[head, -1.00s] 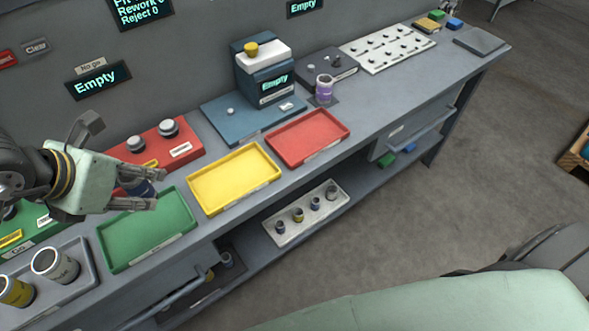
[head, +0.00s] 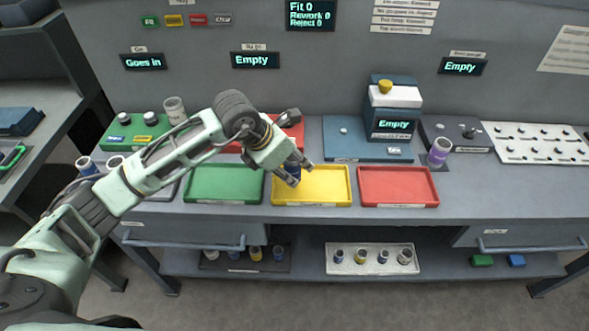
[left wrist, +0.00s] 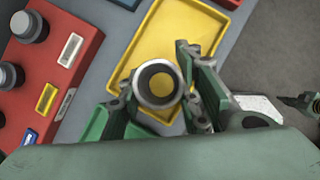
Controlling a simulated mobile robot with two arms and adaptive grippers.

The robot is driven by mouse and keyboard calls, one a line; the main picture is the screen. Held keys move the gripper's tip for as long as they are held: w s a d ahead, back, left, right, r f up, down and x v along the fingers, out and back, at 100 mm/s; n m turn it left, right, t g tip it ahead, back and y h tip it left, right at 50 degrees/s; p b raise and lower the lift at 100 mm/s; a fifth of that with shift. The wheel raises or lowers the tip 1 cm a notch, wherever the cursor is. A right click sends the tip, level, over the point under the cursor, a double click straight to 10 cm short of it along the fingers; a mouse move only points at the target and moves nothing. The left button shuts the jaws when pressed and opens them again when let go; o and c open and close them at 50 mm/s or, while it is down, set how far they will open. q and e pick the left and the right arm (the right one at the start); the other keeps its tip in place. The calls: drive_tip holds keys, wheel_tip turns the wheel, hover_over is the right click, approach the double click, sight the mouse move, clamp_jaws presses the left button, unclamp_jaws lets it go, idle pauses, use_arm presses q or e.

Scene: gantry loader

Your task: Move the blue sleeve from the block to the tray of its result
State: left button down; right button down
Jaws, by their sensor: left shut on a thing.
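My left gripper (head: 294,174) is shut on the blue sleeve (head: 290,168), above the left part of the yellow tray (head: 330,203). In the left wrist view the sleeve (left wrist: 158,102) shows from above as an open ring, with yellow tray visible through it. The green tray (head: 222,199) lies to the left and the red tray (head: 398,205) to the right; all three look empty. The red block (head: 295,132) is partly hidden behind my gripper. The green block (head: 135,133) stands left of it.
The "Go" display (head: 143,62) reads "Goes in"; the "No go" display (head: 255,60) reads "Empty". The tally screen (head: 311,15) shows zeros. A blue station (head: 393,112) and a purple sleeve (head: 439,152) stand right. A white rack (head: 372,271) sits on the lower shelf.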

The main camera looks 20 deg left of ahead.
sight(292, 174)
use_arm(q)
drive_tip(key=shift+w+a+f, duration=0.1)
drive_tip(key=shift+w+f, duration=0.15)
drive_tip(key=shift+w, duration=0.2)
drive_tip(key=shift+w+a+f, duration=0.1)
drive_tip(key=shift+w+f, duration=0.1)
drive_tip(key=shift+w, duration=0.2)
drive_tip(key=shift+w+f, duration=0.1)
drive_tip(key=shift+f, duration=0.15)
wheel_tip(292, 174, down, 4)
drive_tip(key=shift+a+r+p, duration=0.1)
drive_tip(key=shift+r+p, duration=0.05)
drive_tip(key=shift+p, duration=0.75)
drive_tip(key=shift+f+b, duration=0.25)
drive_tip(key=shift+b, duration=0.05)
drive_tip(key=c, duration=1.3)
unclamp_jaws()
use_arm(e)
drive_tip(key=shift+s+d+r, duration=0.15)
drive_tip(key=shift+d+r, duration=0.05)
drive_tip(key=shift+r, duration=0.25)
drive_tip(key=shift+s+d+r, duration=0.1)
drive_tip(key=shift+d+r, duration=0.05)
drive_tip(key=shift+r, duration=0.25)
use_arm(q)
drive_tip(key=shift+o, duration=0.2)
drive_tip(key=shift+r, duration=0.1)
use_arm(e)
drive_tip(key=shift+d, duration=0.1)
